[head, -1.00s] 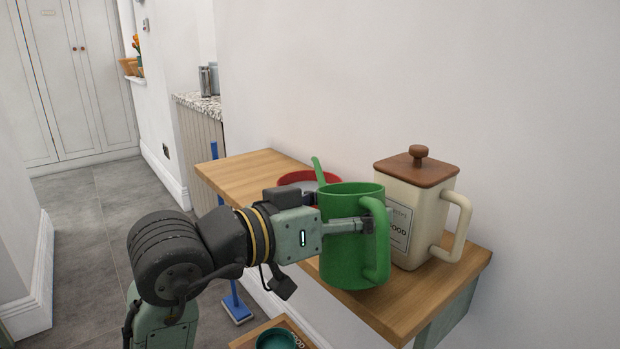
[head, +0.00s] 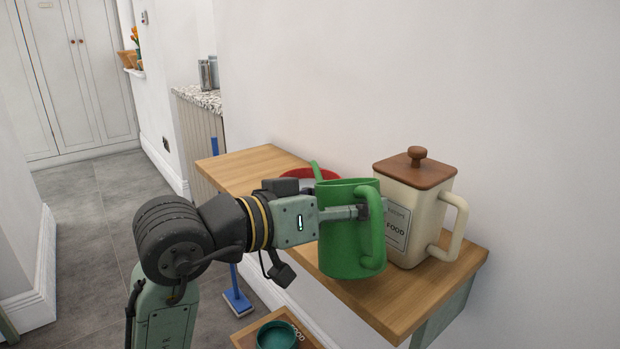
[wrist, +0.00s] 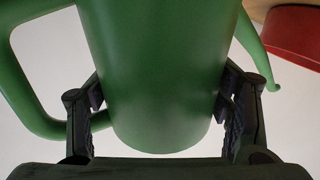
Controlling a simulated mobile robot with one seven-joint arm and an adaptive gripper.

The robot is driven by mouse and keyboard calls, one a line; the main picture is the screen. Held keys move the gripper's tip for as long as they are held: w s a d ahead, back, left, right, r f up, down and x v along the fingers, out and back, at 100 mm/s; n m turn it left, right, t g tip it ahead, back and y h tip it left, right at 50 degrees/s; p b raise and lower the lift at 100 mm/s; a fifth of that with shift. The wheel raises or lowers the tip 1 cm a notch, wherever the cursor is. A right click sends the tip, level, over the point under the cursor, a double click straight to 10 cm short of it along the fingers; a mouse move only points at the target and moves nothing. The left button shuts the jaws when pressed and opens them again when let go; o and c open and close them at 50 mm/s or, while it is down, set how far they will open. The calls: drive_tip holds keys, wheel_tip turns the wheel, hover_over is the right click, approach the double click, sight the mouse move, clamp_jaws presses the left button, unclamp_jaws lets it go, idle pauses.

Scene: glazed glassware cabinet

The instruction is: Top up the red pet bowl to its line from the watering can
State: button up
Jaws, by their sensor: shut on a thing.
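My gripper (wrist: 160,115) is shut around the body of the green watering can (head: 340,245), with one finger on each side of it. In the head view the can is tilted a little, its handle to the right and its thin spout (head: 316,171) pointing back toward the red pet bowl (head: 309,174). The bowl stands on the wooden shelf, mostly hidden behind the can and my gripper. Its red side also shows at the top right of the wrist view (wrist: 295,35). The bowl's line and the water level cannot be made out.
A cream canister with a wooden lid (head: 413,205) stands on the shelf (head: 240,168) close to the right of the can. A blue-handled tool (head: 236,300) stands below the shelf's left side. A teal bowl (head: 277,338) sits in a wooden tray below. The shelf's left end is bare.

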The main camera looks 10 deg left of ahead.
sight(354, 194)
drive_tip(key=shift+w+a+r+p, duration=0.15)
drive_tip(key=shift+w+r+p, duration=0.05)
drive_tip(key=shift+r+p, duration=0.25)
idle(0.7)
drive_tip(key=shift+s+f+b, duration=0.1)
drive_tip(key=shift+f+b, duration=0.25)
drive_tip(key=shift+b, duration=0.05)
drive_tip(key=s+d+f+m+b, duration=0.1)
drive_tip(key=b, duration=0.3)
drive_tip(key=shift+s+d+f+m+t, duration=0.1)
drive_tip(key=shift+s+f+m+t, duration=0.2)
drive_tip(key=shift+s+f+t, duration=0.1)
drive_tip(key=m+b, duration=0.1)
drive_tip(key=s+m+b, duration=0.1)
drive_tip(key=shift+s+d+f+t+h+b, duration=0.1)
drive_tip(key=shift+d+f+t+h+b, duration=0.1)
drive_tip(key=shift+d+t+h+b, duration=0.15)
drive_tip(key=shift+r, duration=0.3)
drive_tip(key=shift+r+p, duration=2.2)
drive_tip(key=shift+r, duration=0.25)
